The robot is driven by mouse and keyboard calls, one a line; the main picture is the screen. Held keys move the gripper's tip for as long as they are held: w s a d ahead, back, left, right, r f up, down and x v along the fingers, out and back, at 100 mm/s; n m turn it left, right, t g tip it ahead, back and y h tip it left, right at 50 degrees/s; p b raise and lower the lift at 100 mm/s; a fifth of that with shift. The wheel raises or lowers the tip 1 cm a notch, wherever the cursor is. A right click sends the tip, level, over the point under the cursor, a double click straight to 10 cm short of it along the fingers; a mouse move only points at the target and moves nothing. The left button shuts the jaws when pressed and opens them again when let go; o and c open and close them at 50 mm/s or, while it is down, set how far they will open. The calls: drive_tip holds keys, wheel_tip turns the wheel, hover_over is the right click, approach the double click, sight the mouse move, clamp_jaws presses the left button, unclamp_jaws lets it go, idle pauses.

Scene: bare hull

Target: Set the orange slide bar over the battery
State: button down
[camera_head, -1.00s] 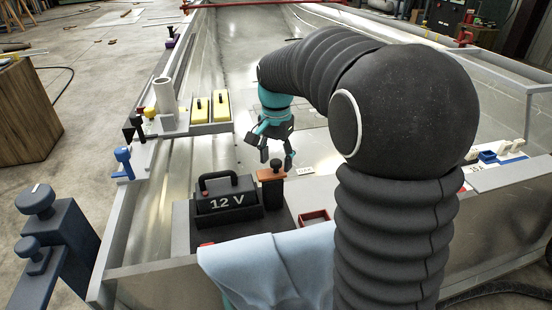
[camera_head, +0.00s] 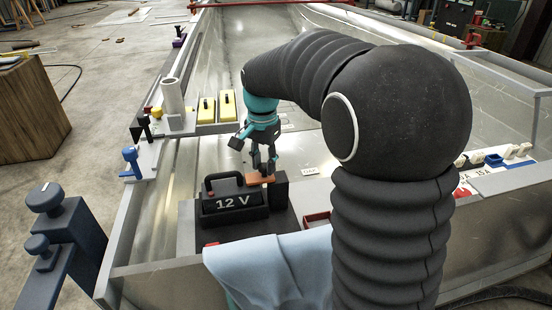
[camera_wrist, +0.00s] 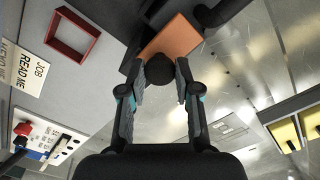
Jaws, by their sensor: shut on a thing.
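The black battery (camera_head: 234,204), marked 12 V with a handle on top, stands upright on a dark base in the head view. The orange slide bar (camera_head: 256,180) lies flat between the dark post (camera_head: 281,188) and the battery, its left end at the battery's upper right edge. Whether it overlaps the battery top is hard to tell. My gripper (camera_head: 264,167) is above the bar, shut on its black knob. In the wrist view, the knob (camera_wrist: 160,70) sits between my fingertips (camera_wrist: 162,78), with the orange bar (camera_wrist: 175,38) just beyond.
A red-rimmed square recess (camera_wrist: 73,40) lies beside the post. Two yellow blocks (camera_head: 216,106) and a pale upright cylinder (camera_head: 174,97) stand at the back left. A light blue cloth (camera_head: 270,265) hangs over the front edge. Blue clamp knobs (camera_head: 44,198) stand at the left.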

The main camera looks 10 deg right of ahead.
sight(262, 166)
drive_tip(key=shift+a, duration=0.2)
drive_tip(key=c, duration=0.8)
unclamp_jaws()
drive_tip(key=shift+a, duration=0.2)
drive_tip(key=shift+d, duration=0.15)
drive_tip(key=shift+d+r, duration=0.1)
drive_tip(key=shift+r, duration=0.3)
wheel_tip(262, 166, up, 11)
drive_tip(key=shift+r, duration=0.1)
